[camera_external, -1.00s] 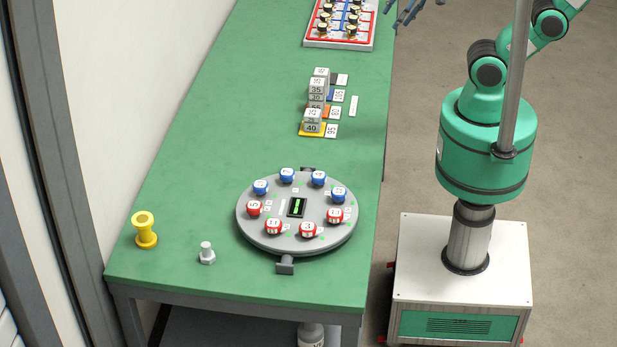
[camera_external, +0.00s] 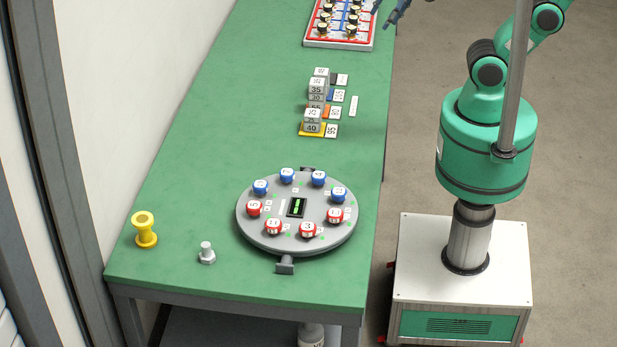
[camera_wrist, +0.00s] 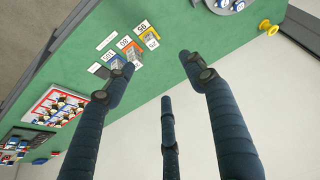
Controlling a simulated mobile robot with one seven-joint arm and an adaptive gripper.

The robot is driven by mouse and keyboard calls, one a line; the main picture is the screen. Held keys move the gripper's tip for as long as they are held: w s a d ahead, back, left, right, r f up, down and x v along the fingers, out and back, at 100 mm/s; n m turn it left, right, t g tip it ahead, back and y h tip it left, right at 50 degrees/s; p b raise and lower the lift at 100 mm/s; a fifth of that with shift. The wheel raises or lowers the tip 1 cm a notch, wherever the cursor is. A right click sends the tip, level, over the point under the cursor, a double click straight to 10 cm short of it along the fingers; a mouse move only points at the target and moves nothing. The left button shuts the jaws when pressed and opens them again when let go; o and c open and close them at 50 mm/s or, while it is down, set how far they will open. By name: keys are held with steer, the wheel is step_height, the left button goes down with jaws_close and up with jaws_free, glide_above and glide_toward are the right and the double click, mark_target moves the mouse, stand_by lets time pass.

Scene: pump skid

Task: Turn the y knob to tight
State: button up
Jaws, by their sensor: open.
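A tray-like board (camera_external: 309,43) with red and blue fields and several black-and-gold knobs (camera_external: 347,29) lies at the far end of the green bench. It also shows at the left of the wrist view (camera_wrist: 38,119). A round grey disc (camera_external: 298,246) near the front carries several red and blue numbered knobs (camera_external: 308,229) around a small display. I cannot read a y on any knob. My gripper (camera_wrist: 156,70) is open and empty, its dark fingers spread above the bench. In the external view only part of it shows at the top edge, right of the board.
Stacked grey numbered blocks (camera_external: 313,116) stand on coloured pads with white label cards (camera_external: 331,131) mid-bench. A yellow spool (camera_external: 145,231) and a grey bolt (camera_external: 207,253) stand front left. More items lie past the board in the wrist view (camera_wrist: 18,143). The bench's left strip is clear.

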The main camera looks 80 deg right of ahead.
steer(key=w+a+f+n+g, duration=0.1)
steer(key=w+a+n, duration=0.2)
steer(key=w+a, duration=0.35)
steer(key=n+g, duration=0.4)
steer(key=n, duration=0.7)
glide_above(287, 171)
step_height(287, 171, down, 25)
steer(key=shift+r+p, duration=0.2)
steer(key=shift+p, duration=0.15)
steer(key=shift+a+f, duration=0.1)
steer(key=shift+f, duration=0.05)
step_height(287, 171, down, 14)
steer(key=shift+r+b, duration=0.25)
steer(key=shift+b, duration=0.75)
